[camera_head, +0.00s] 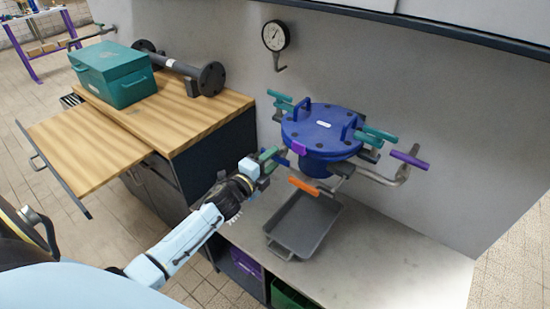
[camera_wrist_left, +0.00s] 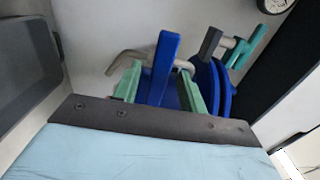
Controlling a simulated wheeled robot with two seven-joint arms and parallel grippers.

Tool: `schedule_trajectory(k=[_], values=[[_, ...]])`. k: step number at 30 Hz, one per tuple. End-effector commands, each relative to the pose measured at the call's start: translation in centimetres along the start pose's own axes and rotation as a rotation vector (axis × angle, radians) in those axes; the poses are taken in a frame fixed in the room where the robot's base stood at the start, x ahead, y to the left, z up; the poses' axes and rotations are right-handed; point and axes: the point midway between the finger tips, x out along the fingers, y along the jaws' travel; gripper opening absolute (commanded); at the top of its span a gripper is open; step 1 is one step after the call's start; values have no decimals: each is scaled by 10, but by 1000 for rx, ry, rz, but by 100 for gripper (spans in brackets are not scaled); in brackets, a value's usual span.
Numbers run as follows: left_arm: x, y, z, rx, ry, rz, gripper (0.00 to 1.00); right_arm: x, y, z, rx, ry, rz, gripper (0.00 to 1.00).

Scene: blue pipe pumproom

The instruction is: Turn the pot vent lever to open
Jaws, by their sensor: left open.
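The blue pot (camera_head: 322,130) stands on the pale counter against the wall, its lid held by several teal-handled clamps. Three levers show around it: an orange one (camera_head: 304,187) in front, a purple one (camera_head: 409,159) on the right pipe, and a blue one at the left beside my gripper. No label tells me which is the vent lever. My left gripper (camera_head: 272,157) is at the pot's left side, open. In the left wrist view the blue lever (camera_wrist_left: 165,52) stands between its green fingers (camera_wrist_left: 158,82), with gaps visible; contact is not clear. My right gripper is out of view.
A grey tray (camera_head: 306,222) sits on the counter before the pot. A round gauge (camera_head: 276,36) hangs on the wall above. A wooden bench (camera_head: 180,110) at left holds a teal toolbox (camera_head: 113,72) and a dark flanged pipe. The counter's right part is clear.

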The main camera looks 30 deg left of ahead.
Motion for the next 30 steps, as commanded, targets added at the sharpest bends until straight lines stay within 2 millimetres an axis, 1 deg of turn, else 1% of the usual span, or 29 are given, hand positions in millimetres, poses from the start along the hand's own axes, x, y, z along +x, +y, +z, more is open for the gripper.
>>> schedule_trajectory(k=[2,6,15,17,25,30], values=[[9,0,0,-1,0,-1,42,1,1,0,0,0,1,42],[17,0,0,-1,0,0,42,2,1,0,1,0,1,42],[19,0,0,-1,0,1,42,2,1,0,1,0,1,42],[19,0,0,-1,0,1,35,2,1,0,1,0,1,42],[18,0,0,-1,0,1,0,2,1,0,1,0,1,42],[18,0,0,-6,0,1,0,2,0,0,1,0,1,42]])
